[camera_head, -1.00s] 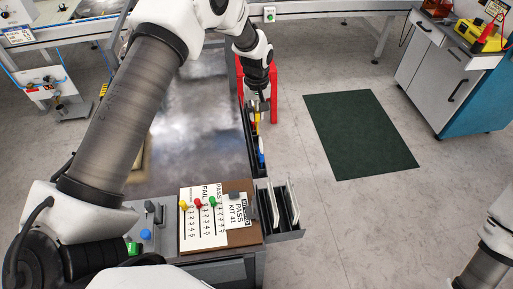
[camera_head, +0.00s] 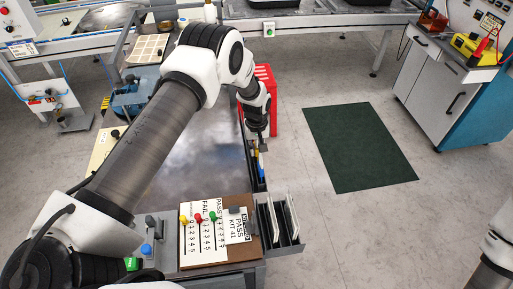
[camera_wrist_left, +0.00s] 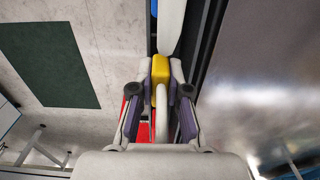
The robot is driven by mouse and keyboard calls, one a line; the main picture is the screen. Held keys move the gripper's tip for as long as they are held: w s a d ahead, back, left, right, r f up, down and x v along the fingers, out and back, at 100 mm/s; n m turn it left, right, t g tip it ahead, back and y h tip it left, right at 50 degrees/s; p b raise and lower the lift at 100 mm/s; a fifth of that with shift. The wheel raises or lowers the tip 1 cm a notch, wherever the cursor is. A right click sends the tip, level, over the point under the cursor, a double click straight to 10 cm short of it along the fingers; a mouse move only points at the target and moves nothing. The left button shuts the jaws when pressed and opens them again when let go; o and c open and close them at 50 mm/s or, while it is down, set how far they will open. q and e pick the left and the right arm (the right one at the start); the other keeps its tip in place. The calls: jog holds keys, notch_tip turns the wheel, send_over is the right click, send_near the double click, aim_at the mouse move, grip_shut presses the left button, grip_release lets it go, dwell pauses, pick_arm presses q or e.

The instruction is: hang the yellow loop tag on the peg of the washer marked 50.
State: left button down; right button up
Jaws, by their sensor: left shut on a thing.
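My left gripper (camera_head: 262,148) is over the narrow dark tray along the right edge of the metal bench. In the left wrist view, the gripper (camera_wrist_left: 160,82) is shut on a yellow piece (camera_wrist_left: 160,67). A pale rod-like or loop-like part (camera_wrist_left: 162,112) runs from it back toward the palm. I take the piece for the yellow loop tag, but its full shape is hidden between the fingers. I cannot make out a washer marked 50 or its peg. My right gripper is not in view; only part of its arm shows at the lower right.
The metal bench (camera_head: 190,160) is mostly bare. A board with number columns (camera_head: 204,232) and a rack with white plates (camera_head: 284,220) stand at its near end. A red cabinet (camera_head: 265,88) stands beyond the gripper. A green mat (camera_head: 360,147) lies on open floor to the right.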

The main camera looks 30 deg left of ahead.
pick_arm(q)
jog(key=c, duration=1.1)
grip_release()
jog(key=shift+c, duration=0.2)
notch_tip(320, 180, up, 8)
jog(key=shift+f+b, duration=0.1)
jog(key=shift+b, duration=0.4)
